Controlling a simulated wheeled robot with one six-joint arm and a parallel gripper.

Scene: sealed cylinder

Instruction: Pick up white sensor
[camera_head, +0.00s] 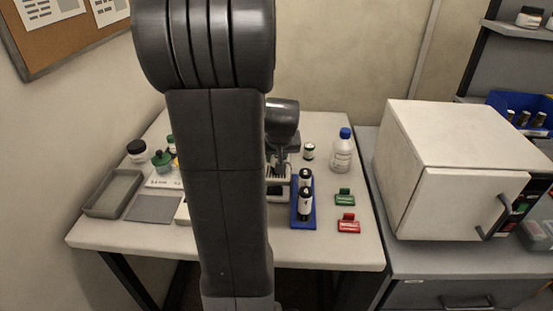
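I cannot make out a white sensor for certain. A small white item (182,214) shows partly at the left edge of my arm, mostly hidden, and I cannot tell what it is. My arm's large dark link covers the middle of the table. Behind it, my dark wrist reaches down over the table, with what appears to be my gripper (281,158) below it. It is near a pale slotted object (279,172). The fingertips are too small and hidden to tell whether they are open or shut, or hold anything.
The white table (330,258) carries a blue rack (304,221) with black-and-white cylinders, green (344,199) and red (348,226) blocks, a blue-capped bottle (341,152), a small jar (309,152), a grey tray (113,193) and a grey mat (153,209). A white cabinet (450,150) stands right.

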